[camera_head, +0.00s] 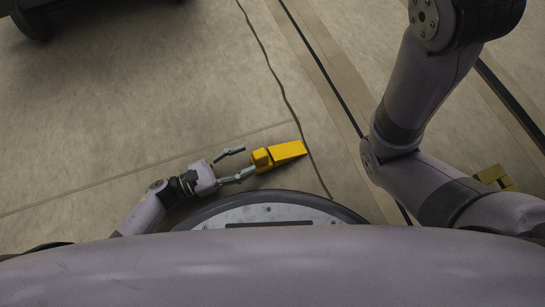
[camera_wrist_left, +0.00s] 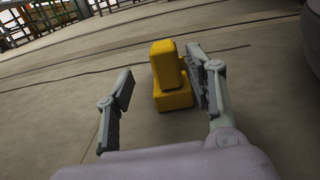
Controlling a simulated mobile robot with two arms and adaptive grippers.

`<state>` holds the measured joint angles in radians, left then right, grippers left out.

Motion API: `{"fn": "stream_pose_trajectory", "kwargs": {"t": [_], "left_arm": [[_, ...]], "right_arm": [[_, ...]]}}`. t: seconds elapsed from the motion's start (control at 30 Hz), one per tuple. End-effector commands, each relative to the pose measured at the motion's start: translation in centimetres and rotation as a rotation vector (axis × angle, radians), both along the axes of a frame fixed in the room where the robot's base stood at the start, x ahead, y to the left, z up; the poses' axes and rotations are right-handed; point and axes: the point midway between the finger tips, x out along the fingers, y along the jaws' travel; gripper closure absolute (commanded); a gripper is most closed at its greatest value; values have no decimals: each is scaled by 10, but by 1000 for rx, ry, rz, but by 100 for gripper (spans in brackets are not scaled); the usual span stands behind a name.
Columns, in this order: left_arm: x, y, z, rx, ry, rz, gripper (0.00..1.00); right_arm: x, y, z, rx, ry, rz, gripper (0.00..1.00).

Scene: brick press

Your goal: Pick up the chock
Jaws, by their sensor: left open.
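The yellow chock (camera_head: 287,152) lies on the floor just in front of my round base in the head view. It has a sloping wedge with a block at its left end. My left gripper (camera_head: 239,163) is open just left of that block end, with its two fingers apart. In the left wrist view the chock (camera_wrist_left: 173,78) stands beyond and between the fingertips of my left gripper (camera_wrist_left: 165,82), closer to the right finger, which overlaps or nearly touches its edge. My right gripper is not visible.
Another yellow object (camera_head: 494,178) lies at the right, partly hidden behind my right arm. A dark wheeled thing (camera_head: 32,22) stands at the top left. The concrete floor left of the chock is clear. A railing (camera_wrist_left: 40,18) shows far off in the wrist view.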

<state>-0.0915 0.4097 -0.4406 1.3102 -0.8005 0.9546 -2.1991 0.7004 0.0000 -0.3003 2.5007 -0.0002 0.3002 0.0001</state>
Motion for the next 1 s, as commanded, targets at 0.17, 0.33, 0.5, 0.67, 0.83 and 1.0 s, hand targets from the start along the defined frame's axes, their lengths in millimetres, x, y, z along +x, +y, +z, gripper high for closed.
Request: {"fn": "stream_pose_trajectory", "kwargs": {"t": [0.17, 0.33, 0.5, 0.67, 0.83, 1.0], "left_arm": [[3, -14, -3, -1, -2, -2, 50], [9, -39, -4, -2, -3, -1, 50], [15, -52, -2, 1, -1, 0, 50], [16, -53, 0, 1, 0, 1, 50], [16, -53, 0, 1, 0, 1, 57], [15, -53, -1, 1, 1, 1, 68]], "right_arm": [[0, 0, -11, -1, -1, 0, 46], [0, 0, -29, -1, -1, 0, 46], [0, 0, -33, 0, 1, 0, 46], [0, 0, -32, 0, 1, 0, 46], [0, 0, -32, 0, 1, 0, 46], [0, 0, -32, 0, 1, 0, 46]]}}
